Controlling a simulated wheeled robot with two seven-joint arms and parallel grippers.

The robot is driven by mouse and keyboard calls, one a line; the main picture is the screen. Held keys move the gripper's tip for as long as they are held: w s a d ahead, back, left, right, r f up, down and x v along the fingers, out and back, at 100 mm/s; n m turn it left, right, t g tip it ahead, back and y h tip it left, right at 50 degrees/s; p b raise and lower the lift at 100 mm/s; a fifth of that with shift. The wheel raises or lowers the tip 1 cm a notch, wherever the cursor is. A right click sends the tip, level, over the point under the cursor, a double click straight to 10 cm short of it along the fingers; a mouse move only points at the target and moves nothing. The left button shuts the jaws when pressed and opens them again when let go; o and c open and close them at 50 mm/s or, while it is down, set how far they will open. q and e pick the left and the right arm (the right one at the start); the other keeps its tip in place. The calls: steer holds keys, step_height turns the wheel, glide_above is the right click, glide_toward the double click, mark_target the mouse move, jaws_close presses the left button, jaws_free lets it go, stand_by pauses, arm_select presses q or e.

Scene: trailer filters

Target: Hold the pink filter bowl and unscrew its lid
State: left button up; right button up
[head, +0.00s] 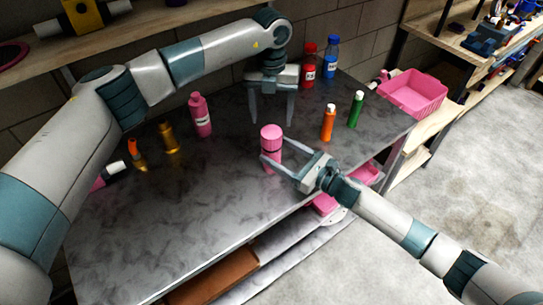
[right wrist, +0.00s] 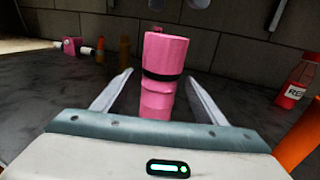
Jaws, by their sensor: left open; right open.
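The pink filter bowl (head: 270,158) stands upright on the dark grey bench. Its wider pink lid (head: 271,132) sits on top, with a dark band between them. My right gripper (head: 272,149) is open, with its fingers at either side of the bowl. In the right wrist view the bowl (right wrist: 156,102) and lid (right wrist: 165,52) stand between the open fingers, with a gap showing at the right finger; contact at the left finger is unclear. My left gripper (head: 272,122) is open and empty, pointing down above and behind the lid.
A pink bottle (head: 201,116) and brass parts (head: 169,138) stand left on the bench (head: 190,215). Orange (head: 328,122) and green (head: 356,109) bottles stand right, red (head: 308,66) and blue (head: 331,58) bottles behind. A pink basket (head: 413,93) is far right. The bench front is clear.

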steer(key=shift+x, duration=1.5)
steer(key=shift+c, duration=0.3)
jaws_close()
